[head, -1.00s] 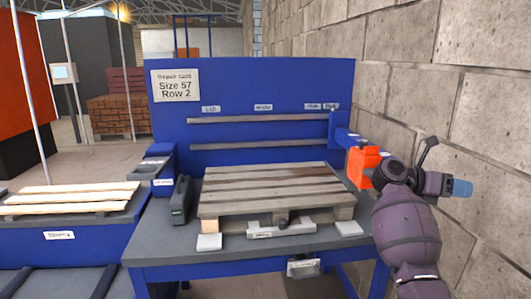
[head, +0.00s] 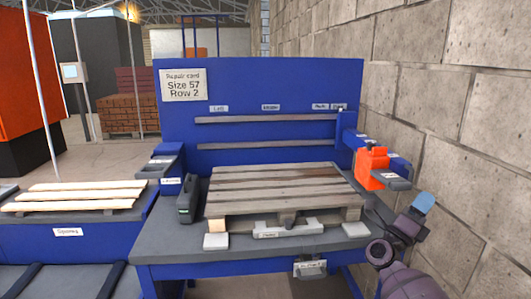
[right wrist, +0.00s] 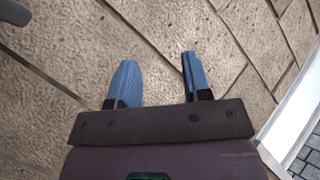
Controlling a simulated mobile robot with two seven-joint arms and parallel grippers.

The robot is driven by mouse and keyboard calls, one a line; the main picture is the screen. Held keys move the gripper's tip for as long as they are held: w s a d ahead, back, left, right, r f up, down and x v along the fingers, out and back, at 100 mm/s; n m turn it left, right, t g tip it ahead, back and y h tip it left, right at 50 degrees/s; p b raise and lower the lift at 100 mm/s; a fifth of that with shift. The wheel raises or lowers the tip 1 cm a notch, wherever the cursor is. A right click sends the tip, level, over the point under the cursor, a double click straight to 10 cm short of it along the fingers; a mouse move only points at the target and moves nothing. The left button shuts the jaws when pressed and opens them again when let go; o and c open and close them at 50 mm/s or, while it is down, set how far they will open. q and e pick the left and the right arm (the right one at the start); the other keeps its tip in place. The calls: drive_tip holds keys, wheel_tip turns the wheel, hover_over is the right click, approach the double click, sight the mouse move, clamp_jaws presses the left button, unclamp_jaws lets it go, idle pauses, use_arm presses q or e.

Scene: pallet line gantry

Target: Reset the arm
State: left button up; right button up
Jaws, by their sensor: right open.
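My right gripper (head: 423,203) is at the lower right of the head view, beside the stone wall and to the right of the blue workbench. In the right wrist view its two blue fingers (right wrist: 158,80) stand apart with nothing between them, and the stone wall shows behind them. My left gripper is in neither view. A grey wooden pallet (head: 285,181) lies on the workbench (head: 170,240), apart from my right gripper.
An orange device (head: 371,167) on a blue arm juts from the bench's right side, close to my right gripper. The stone wall (head: 450,80) bounds the right. A dark case (head: 187,199) stands left of the pallet. Pale boards (head: 75,196) lie at the left.

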drive_tip(key=w+a+f+n+t+y, duration=0.1)
drive_tip(key=w+a+n+t+y, duration=0.4)
drive_tip(key=n+y, duration=0.95)
drive_tip(key=w+a+f+n+t+y, duration=0.1)
drive_tip(key=w+a+n+t+y, duration=0.2)
drive_tip(key=a+n+t+y, duration=1.05)
drive_tip(key=w+d+f+n+g+h, duration=0.35)
drive_tip(key=d+f+n+g, duration=0.35)
drive_tip(key=f+n+g, duration=0.6)
drive_tip(key=s+f+m+g, duration=0.1)
drive_tip(key=s+f+g, duration=0.1)
drive_tip(key=s+f, duration=0.8)
drive_tip(key=s+f+m+g, duration=0.15)
drive_tip(key=s+f, duration=0.45)
drive_tip(key=s, duration=0.8)
drive_tip(key=s+a+f+m+g, duration=0.1)
drive_tip(key=s, duration=1)
drive_tip(key=s+a+f+m+g+h, duration=0.1)
drive_tip(key=s+f, duration=0.1)
drive_tip(key=s, duration=1)
drive_tip(key=shift+s+f+g, duration=0.15)
drive_tip(key=shift+f+g, duration=0.05)
drive_tip(key=shift+g, duration=0.2)
